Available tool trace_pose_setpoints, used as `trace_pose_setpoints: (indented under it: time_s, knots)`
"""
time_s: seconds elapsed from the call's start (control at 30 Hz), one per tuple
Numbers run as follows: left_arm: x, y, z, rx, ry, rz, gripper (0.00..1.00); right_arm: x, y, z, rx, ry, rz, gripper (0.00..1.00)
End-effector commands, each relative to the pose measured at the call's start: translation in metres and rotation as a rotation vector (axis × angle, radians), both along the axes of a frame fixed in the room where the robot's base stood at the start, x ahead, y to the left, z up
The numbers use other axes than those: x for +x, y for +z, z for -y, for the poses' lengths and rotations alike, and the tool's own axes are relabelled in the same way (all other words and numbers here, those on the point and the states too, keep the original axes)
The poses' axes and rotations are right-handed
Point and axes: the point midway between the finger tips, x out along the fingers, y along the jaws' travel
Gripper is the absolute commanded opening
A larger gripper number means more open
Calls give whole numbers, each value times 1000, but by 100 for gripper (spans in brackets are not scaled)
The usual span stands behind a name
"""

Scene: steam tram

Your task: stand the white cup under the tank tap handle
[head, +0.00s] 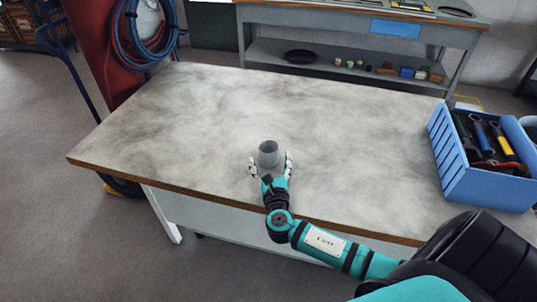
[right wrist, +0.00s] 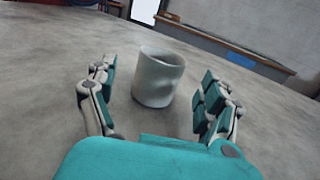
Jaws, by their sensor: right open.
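The white cup (head: 268,152) stands upright on the grey worktable (head: 190,115), near the middle of its front part. It looks pale grey and also shows in the right wrist view (right wrist: 158,78). My right gripper (head: 270,164) is open, low over the table, with one finger on each side in front of the cup. In the right wrist view the open fingers (right wrist: 153,97) are apart from the cup, which stands between and just beyond them. I see no tank tap handle in either view. My left gripper is not in view.
A blue crate of tools (head: 470,170) stands on the table's right end. A second bench (head: 350,15) with a shelf of small items stands behind. Coiled hoses (head: 146,30) hang on a red post at the back left.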

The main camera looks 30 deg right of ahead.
Motion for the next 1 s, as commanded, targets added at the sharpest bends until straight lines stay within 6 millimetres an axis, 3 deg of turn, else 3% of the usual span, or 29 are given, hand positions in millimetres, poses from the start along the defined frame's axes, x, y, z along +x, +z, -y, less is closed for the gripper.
trace_pose_setpoints:
  time_s: [0.3,0.57,1.0]
  knots:
    - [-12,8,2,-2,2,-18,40,38,1,22,-1,-1,0,84]
    - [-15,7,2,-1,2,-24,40,40,0,23,1,0,0,84]
    - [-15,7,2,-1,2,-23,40,40,0,23,0,0,0,28]
